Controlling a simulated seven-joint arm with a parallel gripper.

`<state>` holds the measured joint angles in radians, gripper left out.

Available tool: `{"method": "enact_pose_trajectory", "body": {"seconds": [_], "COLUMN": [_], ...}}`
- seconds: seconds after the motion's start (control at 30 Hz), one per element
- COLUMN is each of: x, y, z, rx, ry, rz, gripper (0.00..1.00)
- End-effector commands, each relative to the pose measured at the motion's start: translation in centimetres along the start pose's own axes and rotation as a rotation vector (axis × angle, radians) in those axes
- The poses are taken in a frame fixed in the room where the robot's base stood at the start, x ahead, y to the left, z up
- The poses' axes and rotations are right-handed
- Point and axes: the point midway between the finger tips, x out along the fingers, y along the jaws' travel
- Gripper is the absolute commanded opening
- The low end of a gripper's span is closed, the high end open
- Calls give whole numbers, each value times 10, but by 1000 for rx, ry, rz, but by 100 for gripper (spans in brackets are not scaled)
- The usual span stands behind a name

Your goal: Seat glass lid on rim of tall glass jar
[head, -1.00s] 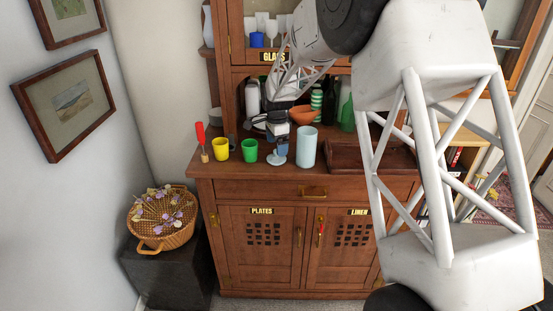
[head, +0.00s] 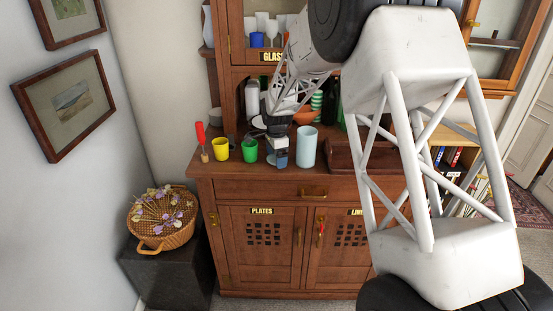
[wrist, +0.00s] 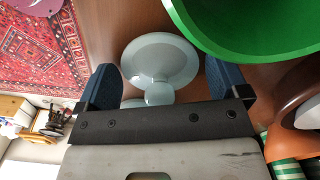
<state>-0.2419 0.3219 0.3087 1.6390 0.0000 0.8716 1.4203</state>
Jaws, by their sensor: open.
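The tall glass jar (head: 307,147), pale blue, stands upright on the cabinet's counter, just right of my gripper (head: 279,159) in the head view. The glass lid (wrist: 158,52) is a pale round disc with a knob (wrist: 159,93) in the wrist view. My gripper also shows in the wrist view (wrist: 161,84), open, with its two blue fingers on either side of the lid's knob. I cannot tell whether a finger touches it. In the head view my gripper mostly hides the lid. I cannot make out the jar in the wrist view.
A green cup (head: 250,150), a yellow cup (head: 221,149) and a red-handled tool (head: 201,140) stand left of my gripper. An orange bowl (head: 305,117) and bottles stand behind. A wooden tray (head: 345,157) lies right of the jar.

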Motion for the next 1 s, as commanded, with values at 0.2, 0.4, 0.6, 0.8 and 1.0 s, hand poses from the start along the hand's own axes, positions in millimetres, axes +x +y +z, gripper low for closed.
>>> {"method": "enact_pose_trajectory", "body": {"seconds": [0.2,0.4,0.6,0.8,1.0], "x": [0,0,0,0,0], "y": [0,0,0,0,0], "z": [0,0,0,0,0], "rx": [0,0,0,0,0], "ry": [0,0,0,0,0], "rz": [0,0,0,0,0], "gripper": [93,93,81,53,53]}}
